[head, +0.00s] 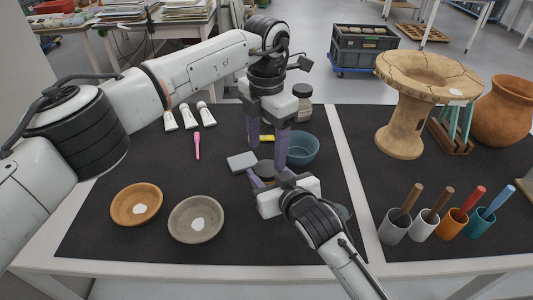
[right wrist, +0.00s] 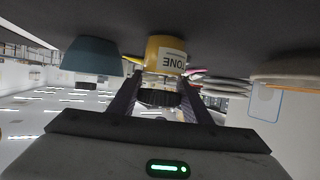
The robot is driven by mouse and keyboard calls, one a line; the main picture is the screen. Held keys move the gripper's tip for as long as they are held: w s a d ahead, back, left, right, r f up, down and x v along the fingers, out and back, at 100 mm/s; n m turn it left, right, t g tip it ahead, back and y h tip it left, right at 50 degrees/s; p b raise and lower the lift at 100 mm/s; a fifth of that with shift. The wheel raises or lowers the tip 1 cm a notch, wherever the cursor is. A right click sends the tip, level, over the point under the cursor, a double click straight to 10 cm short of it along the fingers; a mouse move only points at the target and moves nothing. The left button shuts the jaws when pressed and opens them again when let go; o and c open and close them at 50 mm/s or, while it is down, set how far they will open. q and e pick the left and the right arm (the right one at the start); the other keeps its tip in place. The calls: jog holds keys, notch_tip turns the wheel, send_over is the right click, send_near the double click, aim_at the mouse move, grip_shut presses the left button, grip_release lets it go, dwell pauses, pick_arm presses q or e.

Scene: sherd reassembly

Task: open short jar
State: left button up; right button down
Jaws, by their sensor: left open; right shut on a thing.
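The short jar is yellow with a white label. In the right wrist view the jar (right wrist: 165,55) appears upside down; in the head view only a yellow bit (head: 267,138) shows between my left fingers. My left gripper (head: 267,152) points down, open; I cannot tell whether it touches the jar. My right gripper (head: 262,180) is shut on a dark round lid (head: 265,166), in front of the left gripper. The ridged lid (right wrist: 158,97) also shows between the right fingers (right wrist: 158,104) and appears apart from the jar.
A blue bowl (head: 303,150) stands close right of the left gripper. A grey block (head: 242,162) lies left of the lid. Orange (head: 148,194) and grey-brown (head: 205,205) bowls stand front left. A dark-lidded jar (head: 303,92) is behind. Cups with tools (head: 394,228) stand right.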

aim_at(267, 168)
pick_arm(q)
notch_tip(267, 168, up, 3)
jog(key=m, duration=0.2)
jog(key=shift+f+m, duration=0.15)
jog(key=shift+m, duration=0.25)
jog(key=shift+f, duration=0.1)
notch_tip(267, 168, down, 8)
jog(key=shift+r, duration=0.25)
jog(key=shift+c, duration=0.4)
jog(key=c, duration=1.1)
jog(key=shift+o, duration=0.5)
jog(key=shift+n, duration=1.6)
jog(key=shift+s, duration=0.1)
pick_arm(e)
jog(key=shift+d, duration=0.1)
